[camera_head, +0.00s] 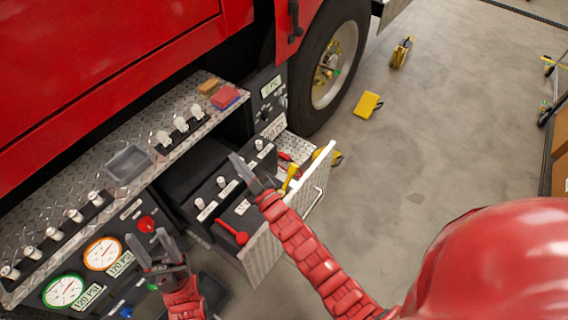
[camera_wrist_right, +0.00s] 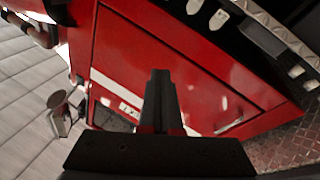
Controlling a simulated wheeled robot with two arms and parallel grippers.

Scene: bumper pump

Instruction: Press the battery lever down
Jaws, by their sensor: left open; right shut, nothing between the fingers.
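A red lever (camera_head: 232,233) sits on the black panel of the pulled-out drawer in the head view; it may be the battery lever, but I cannot read its label. My right gripper (camera_head: 235,158) is shut and empty, above the drawer panel, up and to the right of the red lever in the picture. In the right wrist view its closed fingers (camera_wrist_right: 160,75) point toward red bodywork, and no lever shows clearly there. My left gripper (camera_head: 148,237) is open and empty, in front of the gauge panel, just below a red knob (camera_head: 146,224).
The open drawer (camera_head: 262,262) sticks out from the truck's side. Yellow handles (camera_head: 290,178) stand near my right forearm. Gauges (camera_head: 102,253) and a diamond-plate ledge (camera_head: 80,190) with a grey tray (camera_head: 127,164) lie left. Yellow wheel chocks (camera_head: 367,105) lie on open floor beyond the tyre (camera_head: 305,90).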

